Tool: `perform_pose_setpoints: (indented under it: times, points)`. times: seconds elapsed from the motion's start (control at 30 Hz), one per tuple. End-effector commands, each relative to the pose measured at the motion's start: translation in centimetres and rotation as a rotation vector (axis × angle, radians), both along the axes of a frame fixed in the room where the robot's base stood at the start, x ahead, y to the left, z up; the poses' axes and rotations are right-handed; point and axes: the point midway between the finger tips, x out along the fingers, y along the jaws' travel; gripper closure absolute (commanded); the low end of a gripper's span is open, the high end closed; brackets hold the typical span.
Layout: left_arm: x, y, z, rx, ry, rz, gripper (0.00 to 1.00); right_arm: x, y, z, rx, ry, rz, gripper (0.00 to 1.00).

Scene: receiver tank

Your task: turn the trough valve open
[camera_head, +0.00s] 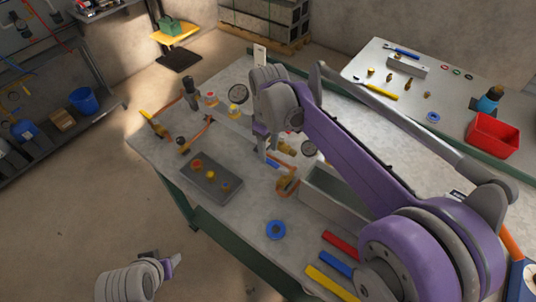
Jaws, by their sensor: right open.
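The trough (345,208), an open grey box, stands on the workbench beneath my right arm. Brass fittings (288,148) and a round gauge (309,149) show at its far left end, partly covered by my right gripper. I cannot make out the trough valve's handle or its angle. My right gripper (267,150) is open and points down beside these fittings; whether it touches anything is unclear. My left gripper (172,264) is low at the bottom left, off the bench and away from the trough; its fingers are too small to judge.
A dark tray (211,184) with small brass parts lies left of the trough. A blue ring (276,229) and coloured bars (340,244) lie near the front edge. Bottles and another gauge (238,94) stand behind. A second table holds a red bin (492,136).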

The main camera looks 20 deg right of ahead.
Motion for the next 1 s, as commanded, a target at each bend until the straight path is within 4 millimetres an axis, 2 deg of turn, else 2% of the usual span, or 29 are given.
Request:
perform_pose_setpoints:
  times: [0.1, 0.2, 0.57, 0.83, 0.87, 1.0]
  points:
    - [0.0, 0.0, -0.2, 0.000, 0.001, 0.000, 0.50, 0.0, 0.0, -1.7, 0.000, 0.000, 0.000, 0.49]
    - [0.0, 0.0, -0.2, 0.000, 0.001, 0.000, 0.50, 0.0, 0.0, -2.6, 0.000, 0.000, 0.000, 0.49]
    - [0.0, 0.0, -0.2, 0.000, 0.001, 0.000, 0.50, 0.0, 0.0, -3.0, 0.000, 0.000, -0.001, 0.49]
    - [-0.1, 0.0, -0.2, 0.000, 0.001, 0.000, 0.50, 0.0, 0.0, -3.0, 0.000, 0.000, -0.001, 0.97]
    - [-0.1, 0.0, -0.2, 0.000, 0.001, 0.000, 0.50, 0.0, 0.0, -3.0, 0.000, 0.000, -0.001, 1.00]
    - [0.0, 0.0, -0.2, 0.000, 0.001, 0.000, 0.50, 0.0, 0.0, -3.0, 0.000, 0.000, -0.001, 1.00]
